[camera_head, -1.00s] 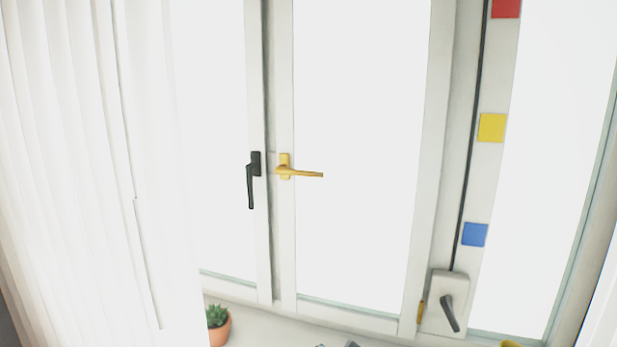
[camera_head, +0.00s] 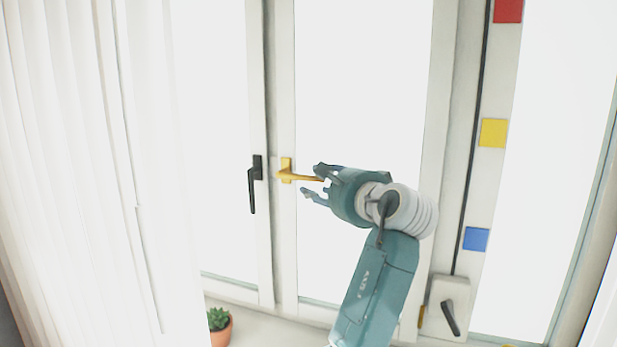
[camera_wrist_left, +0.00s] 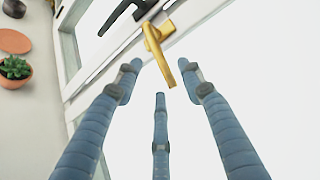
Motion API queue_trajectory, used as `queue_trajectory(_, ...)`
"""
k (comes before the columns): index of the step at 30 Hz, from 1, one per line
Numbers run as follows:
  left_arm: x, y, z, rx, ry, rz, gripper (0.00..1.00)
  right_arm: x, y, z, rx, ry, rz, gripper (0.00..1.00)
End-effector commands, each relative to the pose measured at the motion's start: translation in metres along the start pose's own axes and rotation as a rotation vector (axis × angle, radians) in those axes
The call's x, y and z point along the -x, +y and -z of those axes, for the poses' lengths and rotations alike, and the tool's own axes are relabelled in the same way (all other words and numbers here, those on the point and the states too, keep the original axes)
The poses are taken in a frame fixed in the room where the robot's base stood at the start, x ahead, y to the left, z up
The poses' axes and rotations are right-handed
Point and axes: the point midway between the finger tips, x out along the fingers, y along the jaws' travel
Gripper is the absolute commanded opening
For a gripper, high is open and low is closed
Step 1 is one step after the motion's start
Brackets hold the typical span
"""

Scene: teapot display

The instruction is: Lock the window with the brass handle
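The brass handle (camera_head: 298,178) is on the frame of the middle window pane, its lever lying level and pointing right. It also shows in the left wrist view (camera_wrist_left: 157,45), just ahead of the fingers. My left gripper (camera_head: 312,182) is open, with its fingers spread around the free end of the lever. In the left wrist view the lever tip lies between the fingertips of my left gripper (camera_wrist_left: 160,82); I cannot tell whether they touch it. The window frame (camera_head: 286,80) looks closed against its neighbour. My right gripper is not in view.
A black handle (camera_head: 252,186) hangs down on the left pane. A grey-handled box (camera_head: 445,308) is low on the right post, below coloured squares. A potted succulent (camera_head: 219,326) stands on the sill. A white curtain (camera_head: 80,170) covers the left.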

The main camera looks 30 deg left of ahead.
Motion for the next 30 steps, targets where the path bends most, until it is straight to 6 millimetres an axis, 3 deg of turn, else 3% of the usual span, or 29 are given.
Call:
queue_trajectory(3,-0.024,-0.003,-0.001,-0.002,-0.003,-0.001,0.39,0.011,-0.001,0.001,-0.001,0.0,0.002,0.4)
queue_trajectory(9,-0.05,-0.001,0.0,-0.001,0.0,-0.001,0.39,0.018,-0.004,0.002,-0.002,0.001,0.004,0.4)
queue_trajectory(21,-0.058,0.001,0.001,0.002,0.002,-0.001,0.39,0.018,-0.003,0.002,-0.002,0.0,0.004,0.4)
queue_trajectory(27,-0.058,0.001,0.001,0.002,0.002,0.0,0.01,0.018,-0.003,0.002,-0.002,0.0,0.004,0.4)
queue_trajectory(30,-0.058,0.0,0.001,0.002,0.002,0.0,0.0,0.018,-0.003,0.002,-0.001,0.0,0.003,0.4)
